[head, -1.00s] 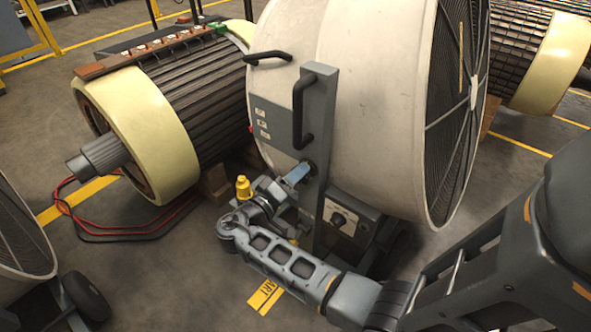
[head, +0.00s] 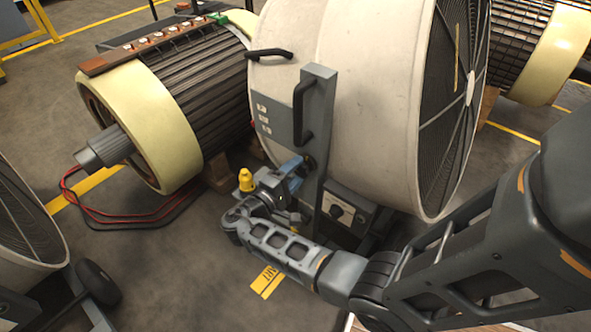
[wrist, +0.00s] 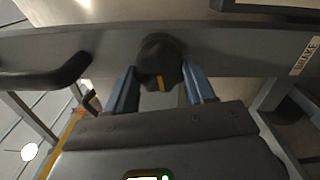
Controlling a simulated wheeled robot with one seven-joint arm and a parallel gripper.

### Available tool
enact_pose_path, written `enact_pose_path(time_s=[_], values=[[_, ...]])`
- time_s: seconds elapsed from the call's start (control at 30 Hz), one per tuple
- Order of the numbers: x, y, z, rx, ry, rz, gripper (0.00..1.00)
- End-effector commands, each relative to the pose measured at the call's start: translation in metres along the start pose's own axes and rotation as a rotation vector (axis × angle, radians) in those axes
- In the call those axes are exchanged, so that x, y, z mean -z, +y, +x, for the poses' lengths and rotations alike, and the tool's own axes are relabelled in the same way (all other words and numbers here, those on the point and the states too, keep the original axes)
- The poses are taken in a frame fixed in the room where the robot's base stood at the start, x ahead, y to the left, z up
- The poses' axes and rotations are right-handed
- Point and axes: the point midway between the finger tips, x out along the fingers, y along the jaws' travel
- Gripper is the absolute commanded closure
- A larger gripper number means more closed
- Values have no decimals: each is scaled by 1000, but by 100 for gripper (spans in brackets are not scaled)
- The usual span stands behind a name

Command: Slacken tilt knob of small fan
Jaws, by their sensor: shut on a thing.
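The fan (head: 350,90) is a large pale drum with a dark mesh grille, held by a grey upright bracket (head: 318,120). The tilt knob (head: 308,161) is dark and sits low on this bracket. In the wrist view the knob (wrist: 162,58) is black and lobed with a yellow mark pointing down toward my gripper. My gripper (head: 299,165) has blue fingers and is shut on the knob, one finger on each side in the wrist view (wrist: 161,80). The knob's far side is hidden.
A black handle (head: 301,108) juts from the bracket above the knob. A control box (head: 345,208) with a dial sits below right. A yellow object (head: 246,181) stands beside my wrist. A rotor (head: 180,90) lies behind left. Another fan (head: 25,210) stands at the left edge.

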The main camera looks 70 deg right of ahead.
Motion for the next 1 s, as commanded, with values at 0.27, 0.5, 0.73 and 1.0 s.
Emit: enact_pose_path(time_s=[0.27, 0.5, 0.73, 1.0], values=[[1, -1, -1, 1, 5, -12, 77], [1, -1, -1, 1, 5, -11, 42], [1, 0, 0, 1, 2, -10, 20], [0, 0, -2, 0, 2, -10, 20]])
